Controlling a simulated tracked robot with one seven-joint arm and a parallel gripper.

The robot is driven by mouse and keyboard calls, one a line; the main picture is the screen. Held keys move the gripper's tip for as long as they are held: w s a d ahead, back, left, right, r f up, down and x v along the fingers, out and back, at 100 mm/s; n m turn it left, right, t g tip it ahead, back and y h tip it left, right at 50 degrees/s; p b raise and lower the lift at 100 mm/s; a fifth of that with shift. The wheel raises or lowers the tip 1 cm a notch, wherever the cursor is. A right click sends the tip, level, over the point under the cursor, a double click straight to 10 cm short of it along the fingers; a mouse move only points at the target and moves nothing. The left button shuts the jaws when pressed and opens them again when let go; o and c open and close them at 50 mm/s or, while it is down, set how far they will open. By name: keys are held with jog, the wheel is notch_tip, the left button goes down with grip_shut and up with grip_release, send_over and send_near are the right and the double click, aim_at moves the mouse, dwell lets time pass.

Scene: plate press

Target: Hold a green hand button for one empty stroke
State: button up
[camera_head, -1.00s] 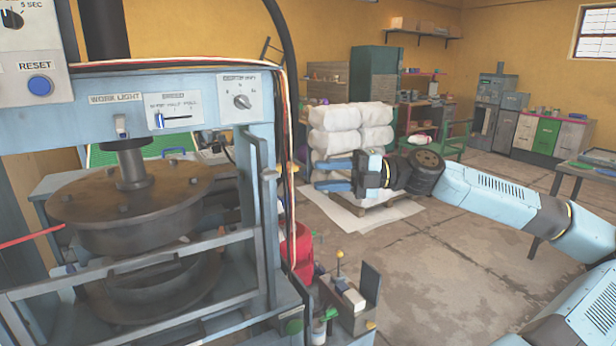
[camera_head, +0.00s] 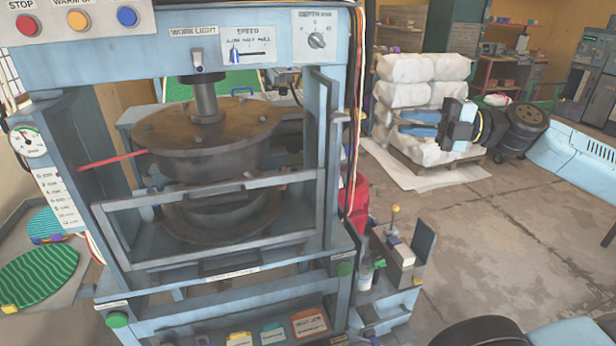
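The press (camera_head: 337,150) fills the left and middle of the view. The upper platen (camera_head: 207,140) hangs above the lower ring (camera_head: 222,222), behind a grey guard frame (camera_head: 110,232). No plate can be made out between them. My gripper (camera_head: 402,122) is up to the right of the press, pointing left in front of white sacks. Its two fingers look apart and empty, far from both buttons.
Red, yellow and blue buttons (camera_head: 127,17) sit on the top panel, with a gauge (camera_head: 28,141) below. Green ribbed plates (camera_head: 38,278) lie at left. A small caddy (camera_head: 400,255) stands right of the press. The concrete floor (camera_head: 490,250) at right is clear.

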jog(key=s+d+r+m+t, duration=0.1)
jog(key=s, duration=0.1)
jog(key=s+d+r+m+t+h, duration=0.1)
jog(key=s+d+r+m, duration=0.1)
jog(key=shift+s+d+r+m+h, duration=0.1)
jog(key=shift+d+r+m+h, duration=0.2)
grip_shut()
jog(key=s+d+r+m+t+h, duration=0.1)
jog(key=s+r+m+t+h, duration=0.35)
jog(key=s+m, duration=0.4)
notch_tip(320, 180, down, 10)
jog(key=s+a+m+g+h, duration=0.2)
jog(key=m+h, duration=0.9)
jog(key=m, duration=1.1)
jog(key=shift+s+a+f+g+h, duration=0.25)
jog(key=shift+a+g+h, duration=0.1)
jog(key=shift+g, duration=0.2)
